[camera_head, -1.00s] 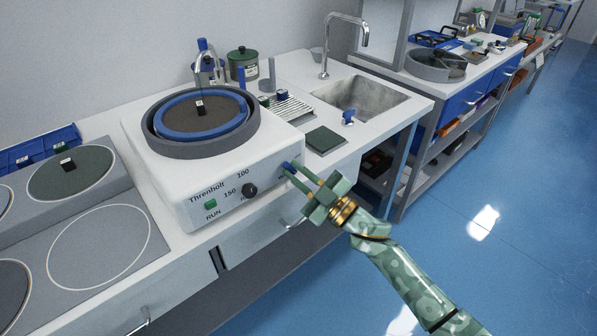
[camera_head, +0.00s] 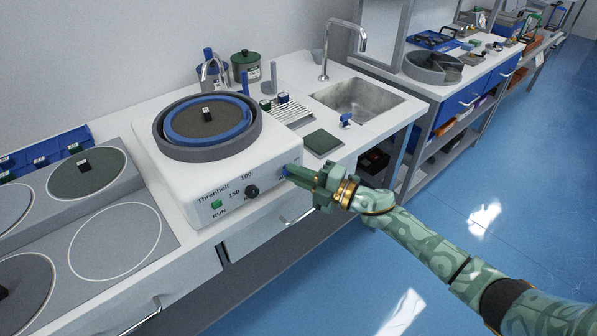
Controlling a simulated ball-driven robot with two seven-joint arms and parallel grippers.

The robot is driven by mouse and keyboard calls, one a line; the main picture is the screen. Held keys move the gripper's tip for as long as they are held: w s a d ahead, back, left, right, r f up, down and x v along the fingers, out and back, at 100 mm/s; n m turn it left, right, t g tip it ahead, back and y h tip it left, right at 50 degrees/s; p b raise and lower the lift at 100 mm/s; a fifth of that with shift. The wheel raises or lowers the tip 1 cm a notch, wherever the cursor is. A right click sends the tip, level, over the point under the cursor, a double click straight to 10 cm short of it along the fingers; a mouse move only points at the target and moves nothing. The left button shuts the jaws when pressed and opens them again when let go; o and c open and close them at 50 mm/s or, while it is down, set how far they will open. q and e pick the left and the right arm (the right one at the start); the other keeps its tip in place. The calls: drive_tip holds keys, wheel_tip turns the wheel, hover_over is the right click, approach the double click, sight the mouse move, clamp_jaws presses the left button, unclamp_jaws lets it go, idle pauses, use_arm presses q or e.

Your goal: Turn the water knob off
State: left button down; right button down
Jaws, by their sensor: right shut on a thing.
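The polishing machine (camera_head: 180,190) is a white box with a round grey and blue bowl (camera_head: 212,118) on top. Its front panel has a green RUN switch (camera_head: 216,204), a black dial (camera_head: 252,192) and, at the right end, a small blue water knob (camera_head: 286,171). My right gripper (camera_head: 292,173) comes in from the right and is shut on the blue knob. The fingers hide most of the knob, so I cannot tell how it is turned. My left gripper is out of view.
A sink (camera_head: 358,97) with a tall faucet (camera_head: 345,22) and a small blue-handled fitting (camera_head: 346,120) is to the right. A dark green pad (camera_head: 322,142) lies on the counter near the gripper. Drawer handles stick out below. The blue floor at right is clear.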

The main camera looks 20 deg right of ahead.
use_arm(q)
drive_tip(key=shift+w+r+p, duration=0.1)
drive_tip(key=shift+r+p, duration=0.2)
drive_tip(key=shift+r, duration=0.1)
use_arm(e)
drive_tip(key=shift+n+g, duration=0.3)
drive_tip(key=shift+n, duration=0.3)
drive_tip(key=c, duration=1.5)
unclamp_jaws()
drive_tip(key=shift+o, duration=0.2)
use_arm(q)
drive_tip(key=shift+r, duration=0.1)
use_arm(e)
drive_tip(key=shift+s+d, duration=0.1)
